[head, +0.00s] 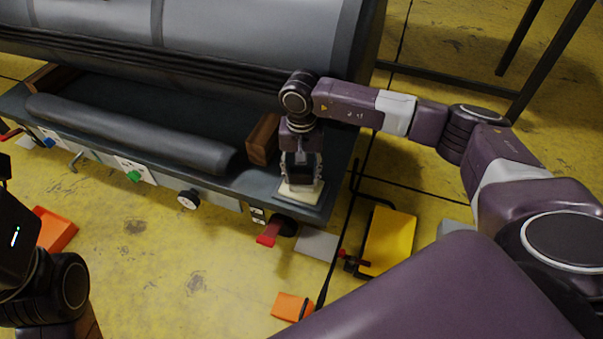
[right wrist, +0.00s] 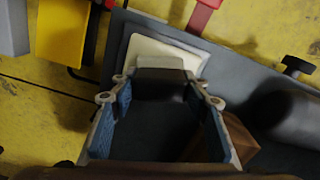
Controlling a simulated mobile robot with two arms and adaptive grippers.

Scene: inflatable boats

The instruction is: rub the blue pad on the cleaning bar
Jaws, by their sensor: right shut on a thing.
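My right gripper (head: 301,178) points down at the near right corner of the bench. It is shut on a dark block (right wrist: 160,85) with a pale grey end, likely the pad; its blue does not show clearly. Under it lies a flat cream slab (head: 287,191), which looks like the cleaning bar. The slab (right wrist: 150,50) sits on a grey base in the right wrist view. The block is over or against the slab; I cannot tell if they touch. Only a dark part of my left gripper (head: 4,170) shows at the left edge, its fingers cut off.
The dark bench (head: 230,185) carries a grey roll (head: 130,130) and a wooden block (head: 263,138) left of my right gripper. A large grey boat tube (head: 250,30) lies behind. A red lever (head: 269,234) sticks out in front. A yellow tray (head: 388,240) stands to the right.

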